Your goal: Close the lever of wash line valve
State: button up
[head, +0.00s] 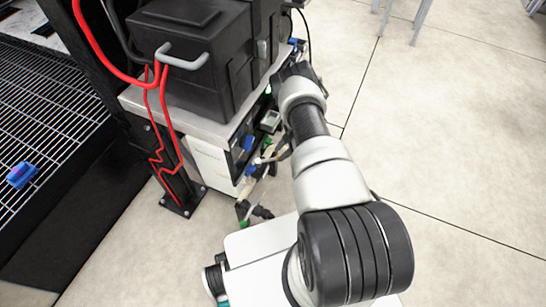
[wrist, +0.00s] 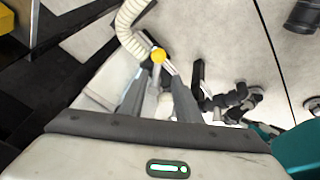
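In the wrist view, my gripper (wrist: 163,78) points up the picture with its two grey fingers apart. A round yellow cap (wrist: 158,56) lies just beyond the fingertips, on a pale metal part beside them. I cannot tell whether it belongs to the wash line valve or its lever, or whether the fingers touch it. A whitish piece shows between the fingers, partly hidden. No valve label is readable. In the head view, my arm reaches along the right side of the machine (head: 212,165), and my gripper cannot be made out there.
A cream corrugated hose (wrist: 132,30) curves close to the fingers. Black fittings (wrist: 236,96) stand to their right. A black case (head: 190,65) with a grey handle sits on the machine. Red cables (head: 165,110) run down its left side. Open floor (head: 450,130) lies right of my arm.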

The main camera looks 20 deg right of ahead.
aim_at(271, 159)
jog(key=x, duration=0.2)
jog(key=b+x, duration=0.1)
jog(key=a+x, duration=0.1)
jog(key=x, duration=0.1)
jog(key=shift+w+a+b, duration=0.1)
jog(key=shift+w+b, duration=0.2)
jog(key=shift+w, duration=0.1)
grip_shut()
